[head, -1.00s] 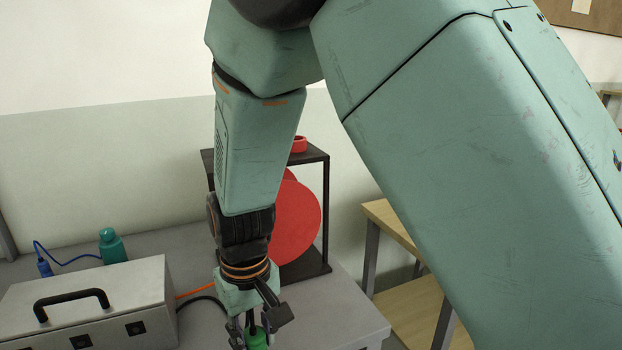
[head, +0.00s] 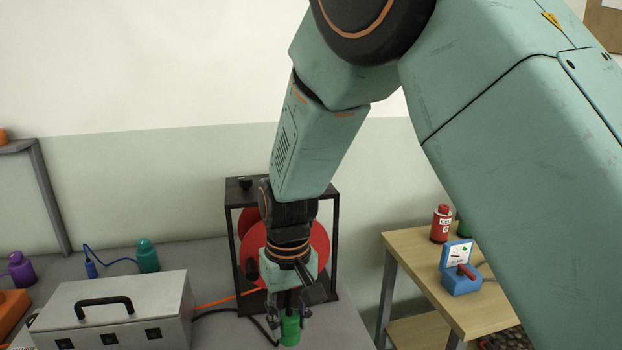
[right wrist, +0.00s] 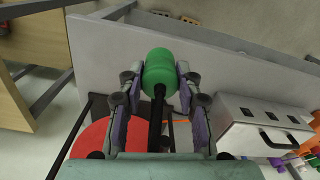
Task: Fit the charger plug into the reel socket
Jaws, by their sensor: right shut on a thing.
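The green charger plug (head: 290,330) is in my right gripper (head: 289,308), near the front part of the grey table. In the right wrist view the fingers (right wrist: 158,100) close around the black stem behind the plug's green body (right wrist: 160,72). The cable reel (head: 318,240), a red disc in a black frame, stands behind my right gripper and is partly hidden by my arm. Its red disc also shows in the right wrist view (right wrist: 92,137). I cannot make out the reel's socket. My left gripper is out of view.
A grey case with a black handle (head: 150,312) sits left of the gripper. A wooden table (head: 425,275) on the right holds a red canister (head: 441,224) and a blue gauge (head: 460,275).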

